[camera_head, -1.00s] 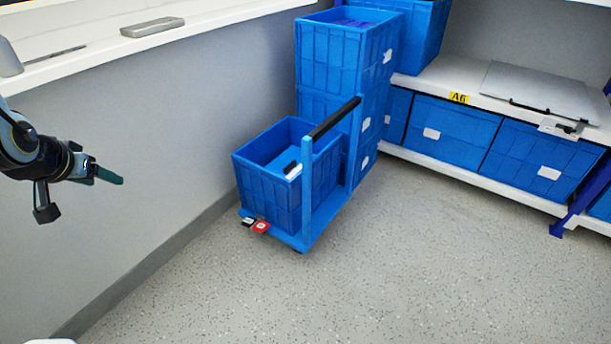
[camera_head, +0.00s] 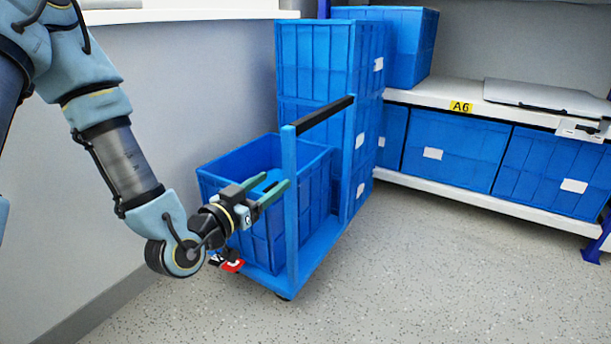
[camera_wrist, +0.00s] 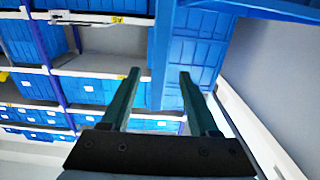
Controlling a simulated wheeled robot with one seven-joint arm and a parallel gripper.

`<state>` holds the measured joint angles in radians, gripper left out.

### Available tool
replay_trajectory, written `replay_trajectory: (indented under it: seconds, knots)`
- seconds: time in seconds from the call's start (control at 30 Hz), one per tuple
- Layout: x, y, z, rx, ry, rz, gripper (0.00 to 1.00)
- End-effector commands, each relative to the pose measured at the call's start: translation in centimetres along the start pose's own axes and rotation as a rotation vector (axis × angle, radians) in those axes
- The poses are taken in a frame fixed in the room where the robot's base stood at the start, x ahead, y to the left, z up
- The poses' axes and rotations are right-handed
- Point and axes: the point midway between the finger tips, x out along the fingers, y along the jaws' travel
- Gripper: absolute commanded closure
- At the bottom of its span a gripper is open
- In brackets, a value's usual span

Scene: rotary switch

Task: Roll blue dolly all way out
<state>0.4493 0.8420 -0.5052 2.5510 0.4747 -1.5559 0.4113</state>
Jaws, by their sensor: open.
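The blue dolly (camera_head: 318,250) stands on the floor beside the left wall. Its upright handle frame (camera_head: 291,215) has a black crossbar (camera_head: 325,114) on top. A blue crate (camera_head: 295,225) rides on the dolly. My gripper (camera_head: 277,181) is open, with its two green fingers pointing at the near handle post, below the crossbar and in front of the crate. In the wrist view my gripper (camera_wrist: 158,78) shows a blue upright between its parted fingers, apparently the post. I cannot tell whether they touch it.
Red (camera_head: 232,266) and black-and-white pedals sit at the dolly's near end. A stack of blue crates (camera_head: 315,62) stands close behind the dolly. A shelf (camera_head: 435,94) labelled A6 holds more crates at the right. The floor (camera_head: 430,280) in front and right is clear.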

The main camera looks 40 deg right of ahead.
Motion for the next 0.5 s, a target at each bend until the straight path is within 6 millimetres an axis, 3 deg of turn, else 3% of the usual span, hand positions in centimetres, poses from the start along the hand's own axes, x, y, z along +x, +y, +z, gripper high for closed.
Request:
replay_trajectory:
  seconds: [0.37, 0.5]
  knots:
    - [3.0, 0.0, 0.4, 0.004, 0.007, 0.000, 0.39]
    - [6.0, 0.0, 0.0, 0.000, 0.006, 0.000, 0.39]
